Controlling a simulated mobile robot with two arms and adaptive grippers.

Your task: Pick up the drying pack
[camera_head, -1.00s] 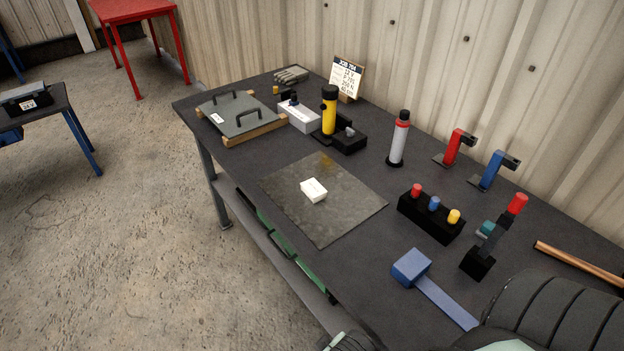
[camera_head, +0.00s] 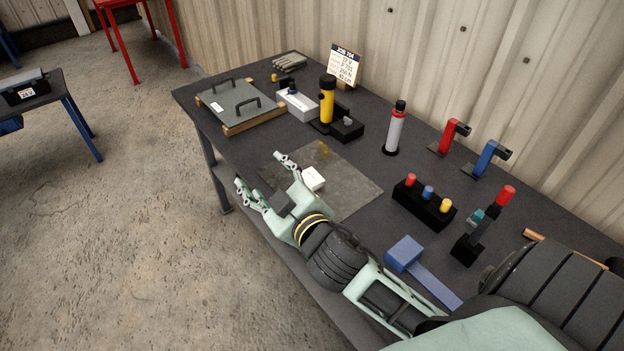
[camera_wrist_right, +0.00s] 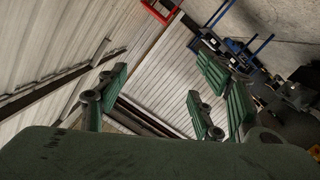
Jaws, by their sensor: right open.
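A small white block-shaped pack (camera_head: 313,179), which I take for the drying pack, lies on the dark grey mat (camera_head: 350,190) on the workbench. My right gripper (camera_head: 260,171) is open and empty. It is over the mat's front left corner and the bench's front edge, left of the pack, with its fingers pointing away to the upper left. The pack is beside the gripper's body, not between the fingers. In the right wrist view the open fingers (camera_wrist_right: 163,88) have only wall and distant room between them; the pack does not show there. My left gripper is not in view.
A grey plate with handles (camera_head: 240,102), a yellow torch (camera_head: 327,98) and a grey-red canister (camera_head: 395,130) stand farther back. A black block with coloured knobs (camera_head: 424,205) and a blue mallet (camera_head: 404,253) lie to the right. A corrugated wall (camera_head: 470,60) bounds the back.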

